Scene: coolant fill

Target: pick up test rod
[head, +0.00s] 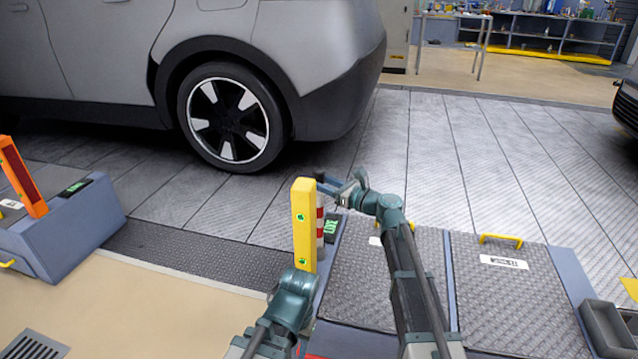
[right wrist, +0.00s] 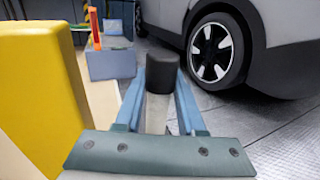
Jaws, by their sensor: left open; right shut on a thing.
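The test rod (head: 320,226) shows red and white bands just to the right of a yellow post (head: 304,226), which hides part of it. Its dark top also shows in the right wrist view (right wrist: 162,72), between the two blue fingers. My right gripper (head: 326,183) points left in the head view and is shut on this dark top, just behind the post. The rod looks upright; I cannot tell whether its lower end is free. My left gripper (head: 291,288) is low in front of the post, open; its fingertips are hard to make out.
Grey ribbed floor plates with yellow handles (head: 501,240) lie to the right. A blue-grey box (head: 75,232) with an orange post stands at the left. A silver car (head: 290,50) stands behind. A dark tray (head: 605,325) sits at the lower right.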

